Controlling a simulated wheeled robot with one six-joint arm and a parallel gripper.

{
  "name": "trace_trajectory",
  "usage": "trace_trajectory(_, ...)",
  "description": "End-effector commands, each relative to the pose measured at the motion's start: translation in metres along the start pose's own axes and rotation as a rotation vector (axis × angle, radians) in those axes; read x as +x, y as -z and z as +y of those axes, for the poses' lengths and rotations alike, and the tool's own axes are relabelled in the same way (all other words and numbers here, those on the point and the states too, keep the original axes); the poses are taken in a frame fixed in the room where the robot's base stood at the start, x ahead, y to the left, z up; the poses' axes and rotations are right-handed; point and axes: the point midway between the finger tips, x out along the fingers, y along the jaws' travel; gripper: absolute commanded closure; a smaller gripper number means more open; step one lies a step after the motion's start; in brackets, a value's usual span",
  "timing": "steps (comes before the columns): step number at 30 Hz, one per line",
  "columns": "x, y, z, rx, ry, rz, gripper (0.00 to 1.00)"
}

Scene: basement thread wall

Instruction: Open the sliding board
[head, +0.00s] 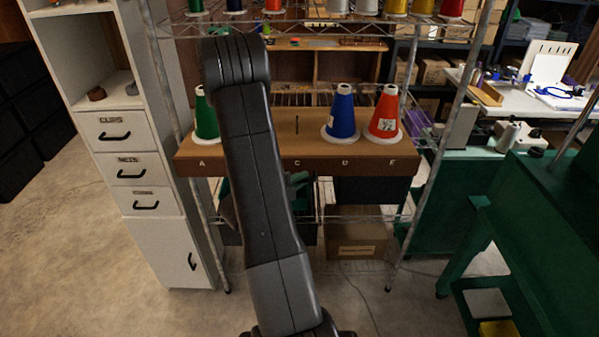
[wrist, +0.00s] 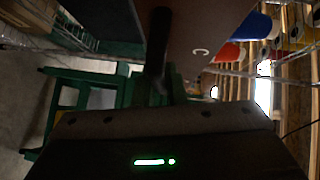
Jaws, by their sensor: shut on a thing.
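A dark flat panel (head: 372,190), which looks like the sliding board, sits under the brown lettered shelf front (head: 345,165) on the wire rack. It also shows at the top of the wrist view (wrist: 103,18). A dark upright bar (wrist: 158,45), which looks like its handle, stands in front of it. My gripper (wrist: 158,86) is shut on this bar. The fingertips are dark and hard to make out in the wrist view. In the head view my arm covers most of the gripper and the bar. I cannot tell how far the board is slid.
A green cone (head: 205,115), a blue cone (head: 342,113) and a red cone (head: 385,115) stand on the shelf above. A white drawer cabinet (head: 130,170) is close on the left. A green bench (head: 535,200) stands on the right. Floor is open between.

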Motion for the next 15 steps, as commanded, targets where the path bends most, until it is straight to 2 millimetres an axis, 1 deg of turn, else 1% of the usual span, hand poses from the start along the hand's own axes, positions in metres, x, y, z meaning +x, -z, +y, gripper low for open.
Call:
trace_trajectory(1,-0.009,0.007,0.004,-0.004,0.0,-0.002,1.0)
trace_trajectory(6,-0.032,0.031,0.01,-0.003,0.0,-0.002,1.0)
trace_trajectory(10,-0.045,0.044,0.014,-0.002,0.001,-0.002,1.0)
trace_trajectory(15,-0.054,0.054,0.017,0.0,0.0,-0.001,1.0)
